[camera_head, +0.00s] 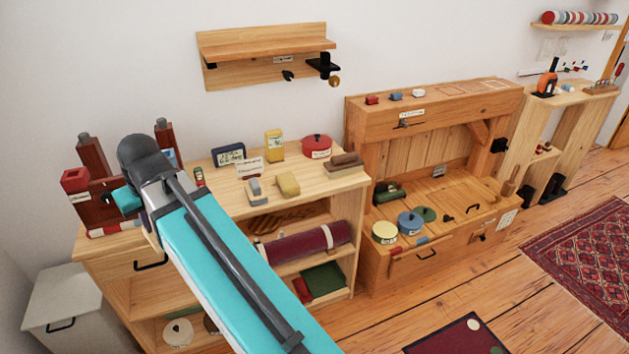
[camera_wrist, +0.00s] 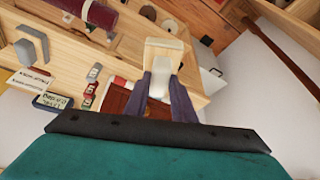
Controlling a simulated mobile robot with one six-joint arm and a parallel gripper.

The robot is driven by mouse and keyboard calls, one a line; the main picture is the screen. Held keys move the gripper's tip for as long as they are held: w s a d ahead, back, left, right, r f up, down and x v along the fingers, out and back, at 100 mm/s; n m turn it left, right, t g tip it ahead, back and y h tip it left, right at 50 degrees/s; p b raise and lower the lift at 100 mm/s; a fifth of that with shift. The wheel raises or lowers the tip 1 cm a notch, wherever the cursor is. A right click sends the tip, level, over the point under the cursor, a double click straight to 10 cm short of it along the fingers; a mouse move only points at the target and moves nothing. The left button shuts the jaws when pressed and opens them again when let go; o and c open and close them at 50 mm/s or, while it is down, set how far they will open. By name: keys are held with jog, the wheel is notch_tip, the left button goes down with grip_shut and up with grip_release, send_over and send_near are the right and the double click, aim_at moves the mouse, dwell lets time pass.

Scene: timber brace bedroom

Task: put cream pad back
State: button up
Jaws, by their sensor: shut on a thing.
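In the wrist view, my gripper (camera_wrist: 162,84) has its two dark purple fingers shut on a pale piece, which I take to be the cream pad (camera_wrist: 160,77). Its whitish part sits between the fingers, and a broader cream face (camera_wrist: 164,48) shows beyond them. It appears to be over the left end of the wooden workbench (camera_wrist: 128,68). In the head view my own arm hides the pad and most of the gripper, near the dark red wooden stand. Whether the pad touches anything below cannot be told.
The bench top (camera_head: 222,184) carries a dark blue sign (camera_head: 229,154), a yellow box (camera_head: 274,146), a red pot (camera_head: 317,146), a grey block (camera_head: 254,190) and a yellow block (camera_head: 288,184). The dark red stand (camera_head: 98,205) is close left. A wooden hutch (camera_head: 440,110) stands right, with small pads and empty outlines on top.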

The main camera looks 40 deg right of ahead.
jog(key=shift+d, duration=0.2)
jog(key=s+d+f+m+p, duration=0.1)
jog(key=s+d+p, duration=0.15)
jog(key=d, duration=1.05)
jog(key=s+d+m+p, duration=0.1)
jog(key=d+p, duration=0.2)
jog(key=d, duration=1)
jog(key=s+d+f+p, duration=0.1)
jog(key=s+d, duration=0.3)
jog(key=d, duration=0.3)
jog(key=s+d+m+h+p, duration=0.1)
jog(key=s+d+p, duration=0.1)
jog(key=s+d, duration=0.3)
jog(key=s+d+f+m+p, duration=0.1)
jog(key=s+d, duration=0.4)
jog(key=d, duration=0.6)
jog(key=shift+f+h, duration=0.3)
jog(key=shift+h, duration=0.1)
jog(key=w+d+p, duration=0.2)
jog(key=w, duration=0.5)
jog(key=w+d+f+p, duration=0.1)
jog(key=w+d+p, duration=0.2)
jog(key=w, duration=0.5)
jog(key=shift+d+f, duration=0.15)
jog(key=shift+f, duration=0.1)
